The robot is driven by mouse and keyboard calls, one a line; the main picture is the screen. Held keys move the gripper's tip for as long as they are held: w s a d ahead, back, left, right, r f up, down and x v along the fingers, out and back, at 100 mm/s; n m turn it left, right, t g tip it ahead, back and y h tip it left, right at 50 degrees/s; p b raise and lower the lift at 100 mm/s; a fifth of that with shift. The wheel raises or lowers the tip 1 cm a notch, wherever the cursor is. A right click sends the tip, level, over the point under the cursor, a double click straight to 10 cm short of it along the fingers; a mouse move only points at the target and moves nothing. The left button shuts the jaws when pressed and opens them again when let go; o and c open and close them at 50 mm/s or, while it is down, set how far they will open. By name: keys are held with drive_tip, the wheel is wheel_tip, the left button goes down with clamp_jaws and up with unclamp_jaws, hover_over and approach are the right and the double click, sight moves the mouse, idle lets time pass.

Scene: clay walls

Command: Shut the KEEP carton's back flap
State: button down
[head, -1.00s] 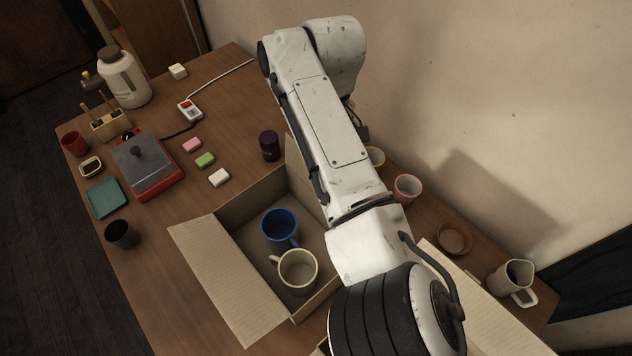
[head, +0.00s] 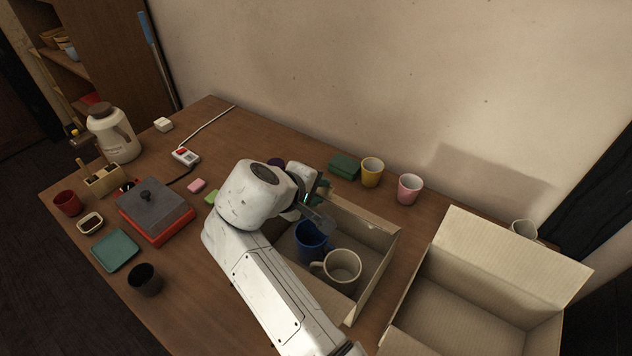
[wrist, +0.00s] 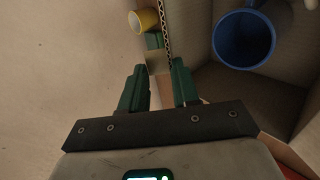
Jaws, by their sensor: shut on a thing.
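An open carton (head: 378,267) holds a blue mug (head: 310,240) and a cream mug (head: 342,268). I see no lettering, so I cannot tell whether it is the KEEP carton. Its back flap (head: 372,216) stands up along the wall side. My gripper (head: 318,207) is at the left part of this flap, behind the blue mug. The blue mug (wrist: 243,40) shows at right there, inside the carton. My arm hides the carton's left side.
A second carton (head: 510,260), open and seemingly empty, stands close at right. Behind the flap are a green block (head: 344,166), a yellow cup (head: 372,171) and a pink cup (head: 410,188). A red-based box (head: 155,212) and small items stand at left.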

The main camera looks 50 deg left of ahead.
drive_tip(key=s+f, duration=0.2)
drive_tip(key=d+f, duration=0.1)
drive_tip(key=f, duration=0.1)
drive_tip(key=shift+s, duration=0.4)
drive_tip(key=c, duration=1.8)
unclamp_jaws()
drive_tip(key=shift+f, duration=0.2)
drive_tip(key=o, duration=0.9)
drive_tip(key=shift+w+a+r, duration=0.1)
drive_tip(key=shift+r, duration=0.2)
drive_tip(key=v, duration=1)
drive_tip(key=shift+s, duration=0.45)
drive_tip(key=shift+c, duration=0.3)
